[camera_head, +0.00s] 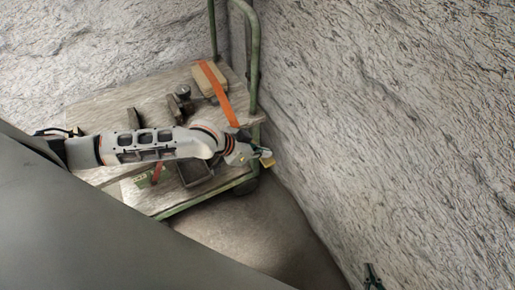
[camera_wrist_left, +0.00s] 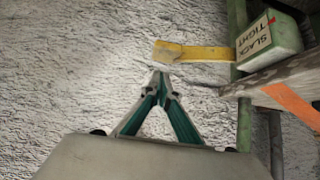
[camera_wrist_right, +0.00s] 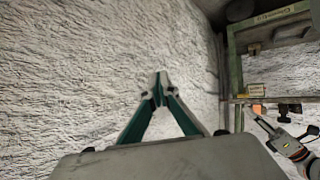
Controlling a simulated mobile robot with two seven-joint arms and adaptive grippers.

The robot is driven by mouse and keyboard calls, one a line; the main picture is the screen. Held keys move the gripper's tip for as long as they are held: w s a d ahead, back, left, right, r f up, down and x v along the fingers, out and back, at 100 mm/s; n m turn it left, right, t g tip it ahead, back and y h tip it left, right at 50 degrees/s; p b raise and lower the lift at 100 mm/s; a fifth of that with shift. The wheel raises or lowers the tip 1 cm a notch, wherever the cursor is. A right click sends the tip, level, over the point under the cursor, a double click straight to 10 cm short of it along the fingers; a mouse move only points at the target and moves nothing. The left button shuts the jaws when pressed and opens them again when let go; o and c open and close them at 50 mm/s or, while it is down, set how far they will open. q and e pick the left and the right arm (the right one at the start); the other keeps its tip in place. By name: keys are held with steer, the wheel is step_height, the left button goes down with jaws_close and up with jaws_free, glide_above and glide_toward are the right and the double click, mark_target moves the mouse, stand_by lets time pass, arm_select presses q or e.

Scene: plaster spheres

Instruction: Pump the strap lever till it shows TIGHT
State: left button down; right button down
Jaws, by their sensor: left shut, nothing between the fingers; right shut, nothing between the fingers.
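The strap box (camera_wrist_left: 280,42) is pale green with a white label reading SLACK and TIGHT. A small red mark shows at the label's upper edge; I cannot tell which word it marks. The yellow lever (camera_wrist_left: 195,53) sticks out leftward from the box; its end also shows in the head view (camera_head: 267,162). My left gripper (camera_wrist_left: 161,78) is shut and empty, its tips just below the lever's free end, with a small apparent gap. The orange strap (camera_head: 217,88) runs over the cart, also seen in the left wrist view (camera_wrist_left: 291,104). My right gripper (camera_wrist_right: 160,85) is shut and empty before the rock wall.
The green-framed cart (camera_head: 256,60) has a wooden deck (camera_head: 95,112) bearing a tan block (camera_head: 209,79), a dark metal piece (camera_head: 183,93) and a dark tray (camera_head: 196,171). Rough pale walls (camera_head: 400,110) stand close behind and to the right. Bare floor lies in front.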

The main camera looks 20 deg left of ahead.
arm_select(q)
steer(key=shift+s+a+f+b, duration=0.1)
steer(key=shift+f+b, duration=0.2)
steer(key=shift+f, duration=1.15)
